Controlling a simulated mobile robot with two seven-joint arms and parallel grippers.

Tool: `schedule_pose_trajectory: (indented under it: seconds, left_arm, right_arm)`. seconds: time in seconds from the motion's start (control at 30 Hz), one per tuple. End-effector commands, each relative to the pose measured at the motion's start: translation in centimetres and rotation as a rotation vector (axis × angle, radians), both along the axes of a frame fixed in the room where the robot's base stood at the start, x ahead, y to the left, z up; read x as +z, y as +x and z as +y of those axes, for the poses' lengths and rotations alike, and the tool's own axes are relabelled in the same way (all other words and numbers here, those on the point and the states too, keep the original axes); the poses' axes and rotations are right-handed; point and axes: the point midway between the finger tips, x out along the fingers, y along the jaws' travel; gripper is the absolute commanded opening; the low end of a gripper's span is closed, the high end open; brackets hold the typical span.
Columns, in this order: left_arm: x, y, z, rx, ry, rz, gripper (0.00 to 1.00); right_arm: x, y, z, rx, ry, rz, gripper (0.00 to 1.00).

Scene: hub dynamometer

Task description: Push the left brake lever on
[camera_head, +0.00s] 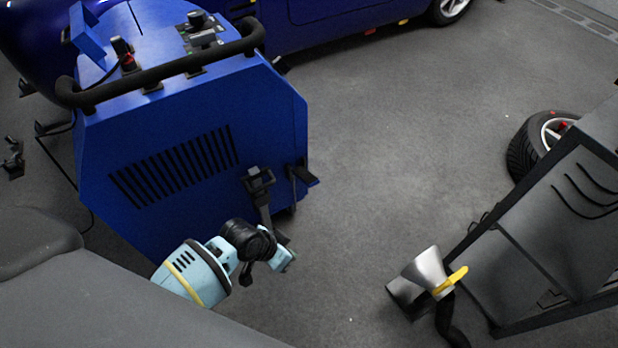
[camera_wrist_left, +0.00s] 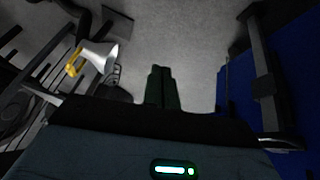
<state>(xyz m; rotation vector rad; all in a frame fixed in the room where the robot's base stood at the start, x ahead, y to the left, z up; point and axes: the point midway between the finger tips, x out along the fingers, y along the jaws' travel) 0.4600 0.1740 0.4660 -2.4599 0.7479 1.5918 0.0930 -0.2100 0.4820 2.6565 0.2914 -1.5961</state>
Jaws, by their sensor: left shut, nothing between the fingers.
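The blue dynamometer cabinet (camera_head: 205,195) stands at the left in the head view. A black lever (camera_head: 259,185) with a wide top rises by its lower right edge, and another black part (camera_head: 303,175) sticks out right of it. Which one is the left brake lever I cannot tell. My left gripper (camera_head: 281,258) is beside the cabinet's lower right side, just below the black lever; contact cannot be seen. In the left wrist view the fingers (camera_wrist_left: 161,87) are shut and empty over bare floor, with a black bar (camera_wrist_left: 262,75) and blue cabinet to their right. My right gripper is not in view.
A silver cone with a yellow handle (camera_head: 430,272) is by a dark rack (camera_head: 540,230) at the right; a wheel (camera_head: 540,142) lies behind it. A blue car (camera_head: 350,18) is at the back. The grey floor (camera_head: 400,130) between is clear.

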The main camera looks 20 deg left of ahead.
Motion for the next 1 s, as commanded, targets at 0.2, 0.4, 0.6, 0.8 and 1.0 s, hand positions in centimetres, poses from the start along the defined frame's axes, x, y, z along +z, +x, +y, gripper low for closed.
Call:
schedule_pose_trajectory:
  seconds: [0.2,0.4,0.6,0.8,1.0]
  left_arm:
    - [-0.7,6.3,1.0,-0.059,0.024,0.022,0.0]
    - [-0.2,11.6,2.1,-0.106,0.045,0.043,0.0]
    - [0.9,16.4,3.5,-0.149,0.068,0.067,0.0]
    - [2.6,20.7,5.2,-0.188,0.088,0.09,0.0]
    - [4.8,24.0,6.9,-0.219,0.102,0.11,0.0]
  right_arm:
    - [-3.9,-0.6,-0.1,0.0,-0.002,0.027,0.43]
    - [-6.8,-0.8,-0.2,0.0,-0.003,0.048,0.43]
    - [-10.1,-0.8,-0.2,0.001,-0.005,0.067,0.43]
    - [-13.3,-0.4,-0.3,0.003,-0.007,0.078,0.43]
    - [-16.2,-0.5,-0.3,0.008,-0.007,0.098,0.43]
